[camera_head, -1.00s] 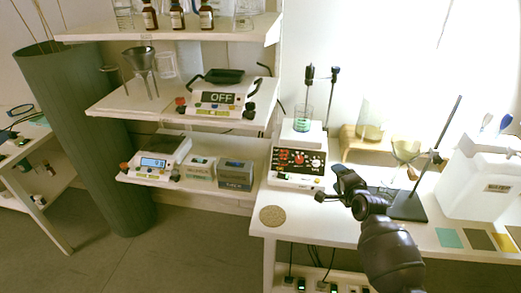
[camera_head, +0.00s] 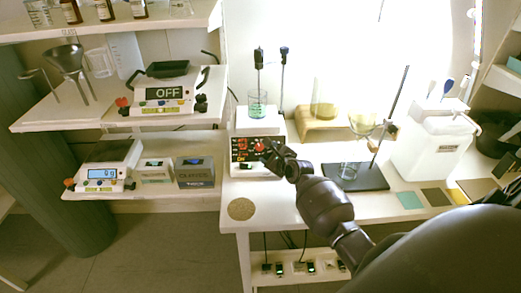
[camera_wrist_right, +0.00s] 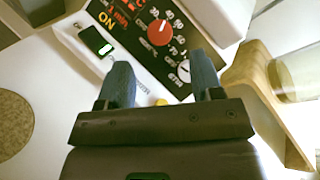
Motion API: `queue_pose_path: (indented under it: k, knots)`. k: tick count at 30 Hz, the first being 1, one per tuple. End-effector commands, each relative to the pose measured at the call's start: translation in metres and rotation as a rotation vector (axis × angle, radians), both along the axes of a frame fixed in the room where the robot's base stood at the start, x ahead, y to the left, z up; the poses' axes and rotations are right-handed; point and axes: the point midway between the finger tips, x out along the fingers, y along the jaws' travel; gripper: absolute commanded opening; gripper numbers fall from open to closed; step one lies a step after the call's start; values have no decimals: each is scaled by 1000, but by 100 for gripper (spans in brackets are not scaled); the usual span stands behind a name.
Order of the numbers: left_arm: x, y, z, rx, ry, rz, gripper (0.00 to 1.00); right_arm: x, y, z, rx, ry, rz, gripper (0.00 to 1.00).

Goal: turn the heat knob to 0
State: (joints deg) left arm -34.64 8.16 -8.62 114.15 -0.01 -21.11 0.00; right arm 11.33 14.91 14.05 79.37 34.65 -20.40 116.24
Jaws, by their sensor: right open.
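The stirring hotplate (camera_head: 258,167) stands on the white table with a black control panel. A red knob (camera_head: 259,143) shows on that panel; in the right wrist view the red knob (camera_wrist_right: 160,32) has a dial of numbers around it. I cannot read its setting for sure. A white knob (camera_wrist_right: 184,71) sits below it, partly behind a finger. My right gripper (camera_head: 272,154) is in front of the panel, covering its right part. In the wrist view the gripper (camera_wrist_right: 162,78) is open, with nothing between its fingers and the red knob ahead, apart from them. My left gripper is not in view.
A round cork mat (camera_head: 241,209) lies at the table's front left. Shelves with scales (camera_head: 106,164) are at left.

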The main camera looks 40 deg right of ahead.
Motion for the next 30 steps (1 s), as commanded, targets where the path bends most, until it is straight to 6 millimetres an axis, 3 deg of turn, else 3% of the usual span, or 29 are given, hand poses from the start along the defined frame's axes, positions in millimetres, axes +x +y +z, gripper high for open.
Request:
queue_pose_path:
  k: [6, 12, 26, 30]
  knots:
    - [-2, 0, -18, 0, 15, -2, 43, 35, -3, -15, -3, 5, 2, 60]
    - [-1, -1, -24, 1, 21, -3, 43, 56, -4, -21, -3, 3, 1, 60]
    - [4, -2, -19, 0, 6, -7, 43, 64, -5, -20, -1, 0, 0, 60]
    - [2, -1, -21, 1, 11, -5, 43, 64, -5, -20, -1, 0, 0, 39]
